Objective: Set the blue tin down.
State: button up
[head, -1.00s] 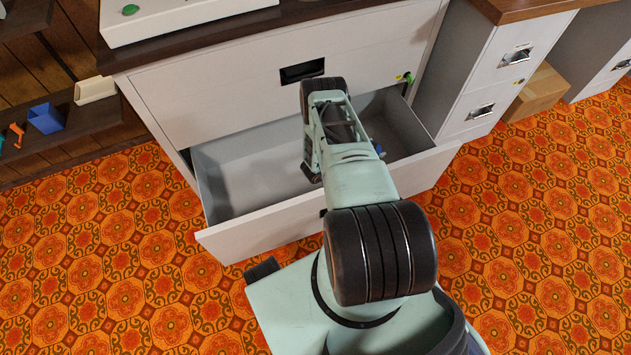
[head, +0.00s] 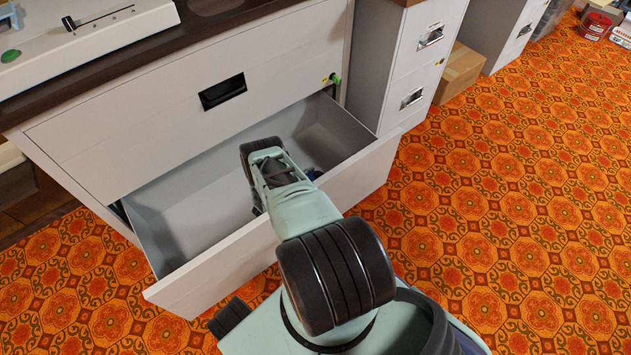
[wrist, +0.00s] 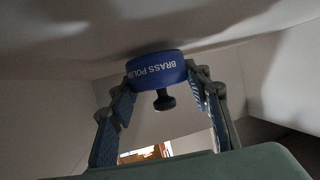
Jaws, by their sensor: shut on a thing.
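The blue tin (wrist: 157,66), with white lettering that reads "BRASS POLI…", shows in the wrist view between the fingertips of my gripper (wrist: 164,84). The fingers are shut on its sides. A dark knob-like part (wrist: 164,101) shows just below the tin in the picture. I cannot tell whether the tin touches the drawer's floor.
The drawer's front panel (head: 196,277) stands out from the white cabinet (head: 130,130). Free drawer floor shows to the left of my arm. A grey filing cabinet (head: 400,60) and a cardboard box (head: 459,72) stand to the right. A green-tagged key (head: 335,79) sits near the cabinet's right edge.

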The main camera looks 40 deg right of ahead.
jog(key=shift+f, duration=0.3)
jog(key=o, duration=1.4)
jog(key=shift+f, duration=0.1)
jog(key=shift+c, duration=0.2)
jog(key=p+v, duration=0.2)
jog(key=v, duration=0.3)
jog(key=p+v, duration=0.2)
jog(key=v, duration=0.4)
jog(key=shift+d, duration=0.15)
jog(key=shift+a+r, duration=0.35)
jog(key=shift+a, duration=0.3)
